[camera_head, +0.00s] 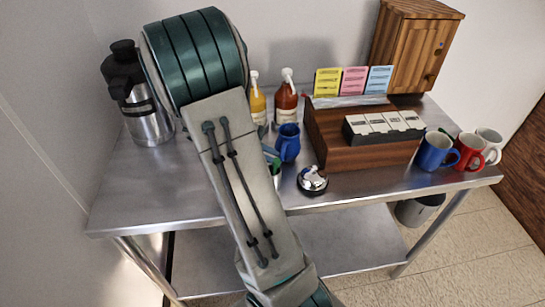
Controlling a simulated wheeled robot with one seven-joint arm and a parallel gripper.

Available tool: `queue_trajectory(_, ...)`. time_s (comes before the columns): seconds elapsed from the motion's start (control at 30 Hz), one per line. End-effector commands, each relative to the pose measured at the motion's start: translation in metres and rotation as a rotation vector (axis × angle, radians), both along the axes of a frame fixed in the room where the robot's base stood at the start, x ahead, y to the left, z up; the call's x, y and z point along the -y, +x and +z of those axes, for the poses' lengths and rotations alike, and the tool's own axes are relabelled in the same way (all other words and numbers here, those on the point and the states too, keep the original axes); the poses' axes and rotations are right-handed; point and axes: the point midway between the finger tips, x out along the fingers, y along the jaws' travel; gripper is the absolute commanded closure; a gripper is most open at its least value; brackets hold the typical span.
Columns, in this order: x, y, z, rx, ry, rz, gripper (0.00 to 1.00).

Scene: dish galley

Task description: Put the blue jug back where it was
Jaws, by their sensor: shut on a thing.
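The blue jug (288,141) shows just right of my arm, in the middle of the steel table. It looks upright, and its left side is close to the arm's edge in the picture. I cannot tell whether its base touches the table. My gripper is not visible; my own arm link crosses the view and covers the area left of the jug. Small teal and pale parts beside the jug are partly covered, and I cannot tell what they are.
A steel flask (145,105) stands left. An orange bottle (286,104) and a yellow bottle (257,106) stand behind the jug. A wooden box (335,150) is right, a black-rimmed dish (312,181) in front. A blue mug (434,152) and red mug (468,152) stand far right.

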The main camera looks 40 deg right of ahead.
Motion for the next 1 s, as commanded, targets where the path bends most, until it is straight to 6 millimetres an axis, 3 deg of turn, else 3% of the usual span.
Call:
queue_trajectory(0.3,0.0,0.0,-0.007,0.001,-0.001,0.001,1.0)
queue_trajectory(0.37,0.0,0.0,-0.007,0.001,0.0,0.001,0.83)
queue_trajectory(0.67,0.0,0.0,-0.005,0.001,0.0,0.0,0.83)
queue_trajectory(0.83,-0.012,0.009,0.003,0.005,-0.001,0.003,0.83)
queue_trajectory(1.0,-0.036,0.026,0.023,0.006,0.0,0.005,0.83)
